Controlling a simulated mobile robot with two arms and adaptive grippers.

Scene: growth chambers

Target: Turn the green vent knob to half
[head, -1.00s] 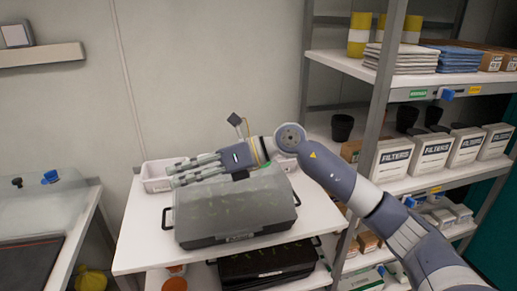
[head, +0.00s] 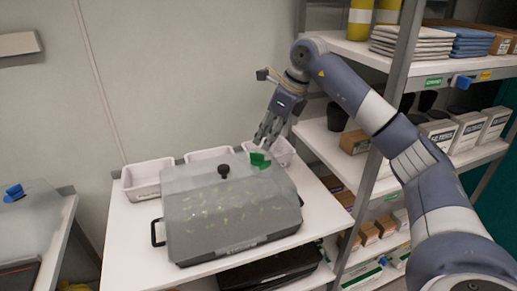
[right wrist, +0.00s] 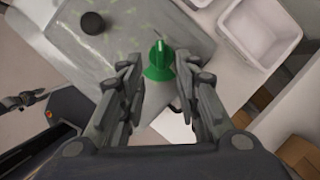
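The green vent knob (head: 260,160) sits on the sloped lid of the grey growth chamber (head: 230,205), near its back right corner. In the right wrist view the knob (right wrist: 159,62) shows its raised grip ridge, between and just beyond my fingertips. My right gripper (head: 265,140) points down above and just behind the knob. It is open, with a finger on each side of the knob's line in the wrist view (right wrist: 160,85), apparently not touching it. A black round knob (head: 223,171) stands on the same lid, to the left. My left gripper is not in the head view.
White bins (head: 148,178) stand in a row behind the chamber on the white table (head: 120,240). A shelf rack (head: 395,90) with filter boxes (head: 468,130) rises on the right.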

